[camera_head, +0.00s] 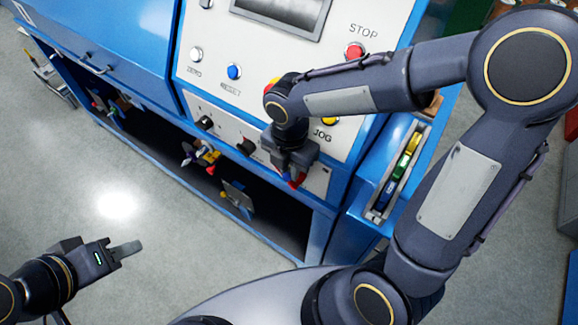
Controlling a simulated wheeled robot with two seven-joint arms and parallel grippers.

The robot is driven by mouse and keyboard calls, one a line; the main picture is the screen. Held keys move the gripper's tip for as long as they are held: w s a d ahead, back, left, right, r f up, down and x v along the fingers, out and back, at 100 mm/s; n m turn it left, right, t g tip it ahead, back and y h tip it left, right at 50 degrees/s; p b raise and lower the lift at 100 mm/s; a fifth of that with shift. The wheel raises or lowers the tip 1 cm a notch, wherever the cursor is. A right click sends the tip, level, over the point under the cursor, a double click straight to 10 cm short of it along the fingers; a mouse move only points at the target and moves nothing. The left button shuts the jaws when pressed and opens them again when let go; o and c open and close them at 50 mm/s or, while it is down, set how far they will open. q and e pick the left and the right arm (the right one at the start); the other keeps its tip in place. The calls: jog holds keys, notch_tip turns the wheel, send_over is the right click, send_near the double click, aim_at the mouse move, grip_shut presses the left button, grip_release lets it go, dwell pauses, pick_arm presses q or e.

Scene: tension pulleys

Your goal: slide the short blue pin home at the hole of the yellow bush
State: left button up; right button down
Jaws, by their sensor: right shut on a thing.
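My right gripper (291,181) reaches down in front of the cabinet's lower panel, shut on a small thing. A bit of blue, which looks like the short blue pin (284,178), shows at its fingers, mostly hidden. A red piece (298,182) shows right beside it. A yellow part (208,154), possibly the yellow bush, sits on a cluster at the opening's upper edge, left of this gripper and apart from it. Its hole is too small to make out. My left gripper (127,249) is low at the left over bare floor, seen edge-on, far from the parts.
A narrow tray (372,214) on the cabinet's right holds blue, green and yellow pieces. A bracket (237,197) and another cluster (112,108) sit in the dark opening. Knobs and buttons, including red STOP (354,51), cover the panel.

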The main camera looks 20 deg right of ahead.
jog(key=shift+w+d, duration=0.1)
jog(key=shift+d, duration=0.05)
jog(key=shift+w+d, duration=0.25)
dwell(0.6)
jog(key=c, duration=1.3)
grip_release()
jog(key=shift+o, duration=1.3)
